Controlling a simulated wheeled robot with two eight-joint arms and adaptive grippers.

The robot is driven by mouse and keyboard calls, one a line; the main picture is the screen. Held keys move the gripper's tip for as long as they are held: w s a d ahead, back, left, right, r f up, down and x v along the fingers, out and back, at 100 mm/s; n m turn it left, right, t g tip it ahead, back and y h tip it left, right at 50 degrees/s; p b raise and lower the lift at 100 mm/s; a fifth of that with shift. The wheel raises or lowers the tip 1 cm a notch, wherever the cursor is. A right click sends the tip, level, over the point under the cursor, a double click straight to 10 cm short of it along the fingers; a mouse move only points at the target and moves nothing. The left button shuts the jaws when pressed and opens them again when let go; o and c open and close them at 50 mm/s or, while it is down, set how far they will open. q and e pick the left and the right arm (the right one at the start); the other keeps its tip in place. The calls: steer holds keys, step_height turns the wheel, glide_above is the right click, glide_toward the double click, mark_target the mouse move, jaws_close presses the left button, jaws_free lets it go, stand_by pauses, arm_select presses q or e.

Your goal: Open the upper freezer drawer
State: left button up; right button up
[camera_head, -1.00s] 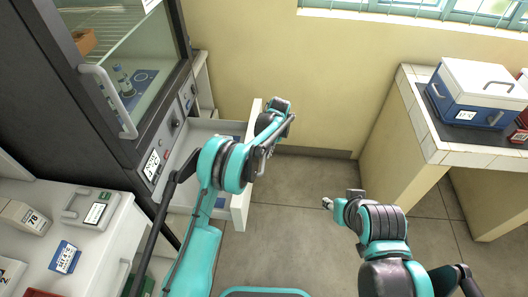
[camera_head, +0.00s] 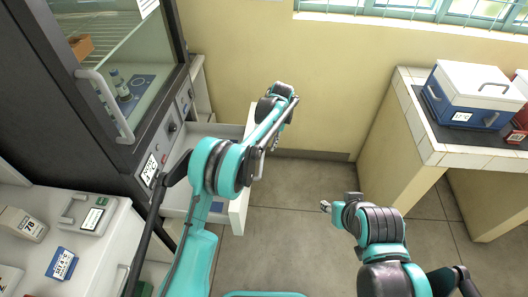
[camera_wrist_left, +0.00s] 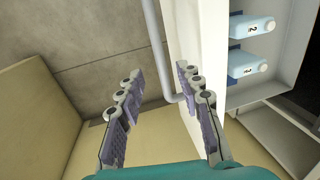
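The drawer (camera_head: 238,211) under the glass-fronted cabinet stands pulled out, partly hidden behind my left arm. In the left wrist view its pale front panel (camera_wrist_left: 183,25) carries a grey bar handle (camera_wrist_left: 155,45). Two light blue bottles labelled 2 (camera_wrist_left: 250,62) lie inside. My left gripper (camera_wrist_left: 158,80) is open, with its fingers apart on either side of the handle's near end; I see no closed grip on it. In the head view the left fingers are not clear. My right gripper (camera_head: 326,206) hangs over the floor, away from the drawer; its finger state is unclear.
The cabinet's glass door (camera_head: 130,60) with its grey handle (camera_head: 105,105) is above the drawer. A white counter (camera_head: 95,245) with small boxes is at left. A blue-and-white cooler (camera_head: 470,95) stands on the tiled bench at right. Floor between is clear.

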arm_select(q)
steer(key=shift+d+r, duration=0.25)
steer(key=shift+r, duration=0.8)
steer(key=shift+d+r, duration=0.2)
steer(key=shift+r, duration=0.85)
